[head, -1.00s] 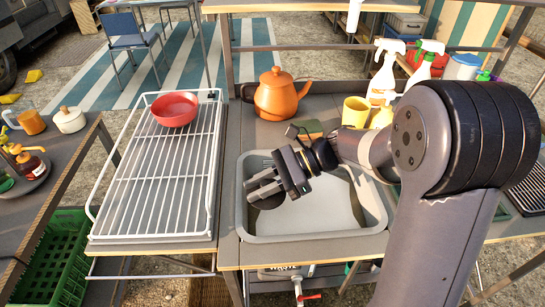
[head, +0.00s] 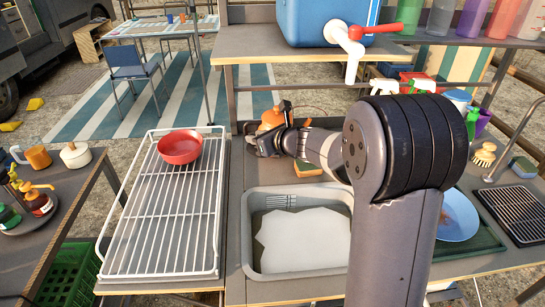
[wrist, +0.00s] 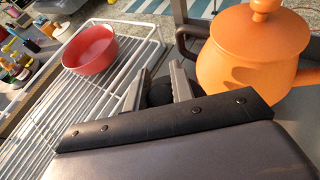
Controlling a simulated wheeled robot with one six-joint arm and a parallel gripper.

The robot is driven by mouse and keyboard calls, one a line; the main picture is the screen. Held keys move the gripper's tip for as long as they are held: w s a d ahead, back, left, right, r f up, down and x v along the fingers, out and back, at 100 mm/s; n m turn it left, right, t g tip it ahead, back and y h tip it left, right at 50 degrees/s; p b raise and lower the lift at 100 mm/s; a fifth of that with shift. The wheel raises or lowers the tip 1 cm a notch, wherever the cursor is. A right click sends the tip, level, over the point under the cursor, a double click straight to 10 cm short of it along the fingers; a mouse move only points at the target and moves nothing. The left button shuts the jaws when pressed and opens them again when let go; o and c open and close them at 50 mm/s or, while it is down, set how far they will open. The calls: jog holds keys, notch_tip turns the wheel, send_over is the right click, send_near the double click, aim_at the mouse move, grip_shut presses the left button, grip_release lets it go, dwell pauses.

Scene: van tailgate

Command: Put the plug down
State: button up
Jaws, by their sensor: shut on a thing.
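My gripper (head: 264,143) is at the back left of the counter, beside the orange kettle and behind the sink. In the wrist view its two grey fingers (wrist: 160,78) are shut on a dark round plug (wrist: 160,92), which shows between them. The plug cannot be made out clearly in the head view. The sink (head: 246,235) is in front of my gripper; a pale patch with an irregular edge covers much of its floor. I cannot tell whether the plug touches the counter.
The orange kettle (wrist: 243,50) stands close to the right of my fingers. A white wire rack (head: 165,215) lies to the left with a red bowl (head: 180,147) on it.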

aim_at(259, 168)
notch_tip(259, 168, down, 8)
jog(key=shift+f+b, duration=0.25)
jog(key=shift+b, duration=0.75)
jog(key=o, duration=1)
jog(key=shift+f, duration=0.1)
jog(key=v, duration=1.2)
jog(key=shift+p, duration=0.3)
